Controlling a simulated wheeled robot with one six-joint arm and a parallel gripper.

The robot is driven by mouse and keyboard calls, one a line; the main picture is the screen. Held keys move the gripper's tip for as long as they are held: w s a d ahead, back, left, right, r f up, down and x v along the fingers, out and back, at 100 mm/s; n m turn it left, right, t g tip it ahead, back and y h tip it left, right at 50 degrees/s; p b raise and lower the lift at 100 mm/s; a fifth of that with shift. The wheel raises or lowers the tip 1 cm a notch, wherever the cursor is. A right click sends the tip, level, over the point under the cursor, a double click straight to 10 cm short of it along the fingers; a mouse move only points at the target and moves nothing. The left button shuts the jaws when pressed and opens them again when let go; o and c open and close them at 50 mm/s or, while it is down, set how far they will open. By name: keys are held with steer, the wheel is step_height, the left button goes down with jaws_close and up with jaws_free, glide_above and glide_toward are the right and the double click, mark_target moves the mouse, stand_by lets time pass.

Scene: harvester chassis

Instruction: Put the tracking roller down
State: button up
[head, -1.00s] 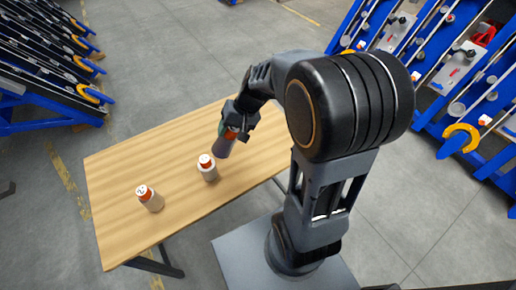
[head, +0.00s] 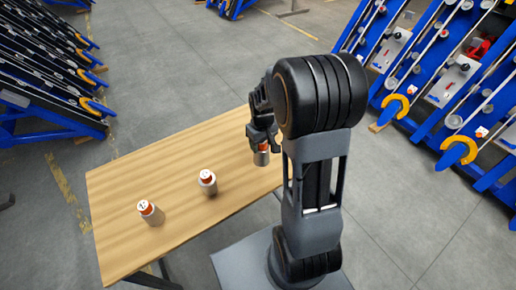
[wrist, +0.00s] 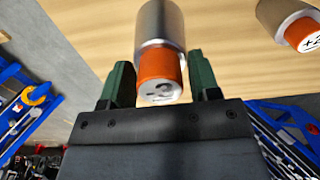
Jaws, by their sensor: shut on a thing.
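The tracking roller (head: 261,158) is a silver-grey cylinder with an orange, marked top. My gripper (head: 263,141) is shut on its top end and holds it about upright at the right end of the wooden table (head: 130,183). I cannot tell whether its base touches the tabletop. In the wrist view the roller (wrist: 160,25) sits between the green fingertips of my gripper (wrist: 160,82), its orange end towards the camera.
Two similar rollers stand on the table, one near the middle (head: 208,186) and one at the front left (head: 153,217). The tabletop behind and left of them is bare. Blue racks (head: 455,75) stand at the right and dark sloped racks (head: 40,75) at the left.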

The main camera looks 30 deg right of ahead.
steer(key=w+f, duration=0.4)
steer(key=f, duration=0.4)
steer(key=shift+d+f+p, duration=0.15)
steer(key=shift+d+p, duration=0.15)
steer(key=shift+p, duration=0.05)
steer(key=shift+w, duration=0.1)
steer(key=o, duration=1.1)
steer(key=shift+f, duration=0.1)
